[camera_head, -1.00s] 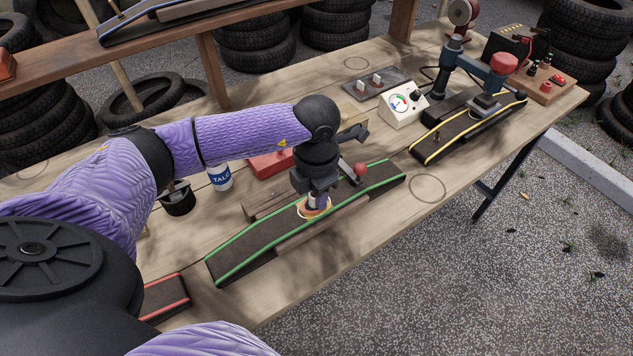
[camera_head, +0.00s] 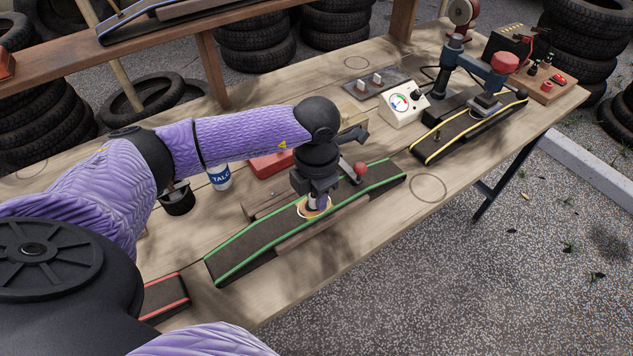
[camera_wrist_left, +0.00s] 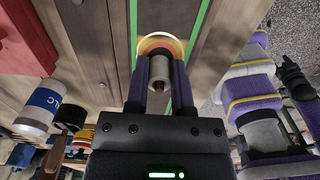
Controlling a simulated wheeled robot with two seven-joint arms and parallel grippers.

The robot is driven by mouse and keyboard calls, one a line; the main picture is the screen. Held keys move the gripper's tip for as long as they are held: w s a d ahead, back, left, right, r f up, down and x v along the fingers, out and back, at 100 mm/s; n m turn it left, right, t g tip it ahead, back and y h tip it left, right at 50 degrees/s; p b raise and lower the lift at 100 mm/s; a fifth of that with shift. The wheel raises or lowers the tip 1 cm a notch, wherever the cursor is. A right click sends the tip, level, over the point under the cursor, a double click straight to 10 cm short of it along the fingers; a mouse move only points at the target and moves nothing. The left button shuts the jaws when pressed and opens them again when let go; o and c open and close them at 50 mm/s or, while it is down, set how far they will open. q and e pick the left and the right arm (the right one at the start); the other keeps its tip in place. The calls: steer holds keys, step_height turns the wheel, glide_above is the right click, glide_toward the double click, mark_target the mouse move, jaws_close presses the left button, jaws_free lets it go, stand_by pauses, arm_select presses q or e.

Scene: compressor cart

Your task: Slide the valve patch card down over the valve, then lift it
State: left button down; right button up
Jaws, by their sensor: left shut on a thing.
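The valve patch card is a round patch with an orange and cream rim (camera_head: 314,208) and a grey upright grip (camera_wrist_left: 159,72). It is at the green-edged dark strip (camera_head: 240,252), near its middle. My left gripper (camera_head: 316,199) points down over it, and its purple fingers are shut on the grey grip. In the left wrist view a small brass valve tip (camera_wrist_left: 158,87) shows at the grip's near end. The patch hides the valve's foot, so I cannot tell whether the card touches the strip.
A lever with a red knob (camera_head: 360,169) stands close behind my gripper. A talc bottle (camera_head: 220,177), a black cup (camera_head: 178,198) and a red box (camera_head: 268,163) are to the left. A gauge box (camera_head: 404,104) and a yellow-edged strip (camera_head: 462,134) lie right. The front right tabletop is clear.

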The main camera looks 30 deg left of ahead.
stand_by(0.4)
arm_select(q)
steer(key=shift+r+p, duration=0.45)
steer(key=shift+r, duration=0.1)
steer(key=shift+r+p, duration=0.3)
steer(key=shift+r, duration=0.05)
steer(key=shift+r+p, duration=0.6)
steer(key=shift+r, duration=0.1)
step_height(320, 180, up, 7)
steer(key=p, duration=0.5)
steer(key=shift+r+p, duration=0.15)
steer(key=shift+p, duration=0.25)
arm_select(e)
step_height(320, 180, up, 8)
steer(key=w+a, duration=0.1)
steer(key=w, duration=0.1)
steer(key=shift+w+a+r+t, duration=0.15)
steer(key=shift+a+t, duration=0.2)
steer(key=shift+t, duration=0.05)
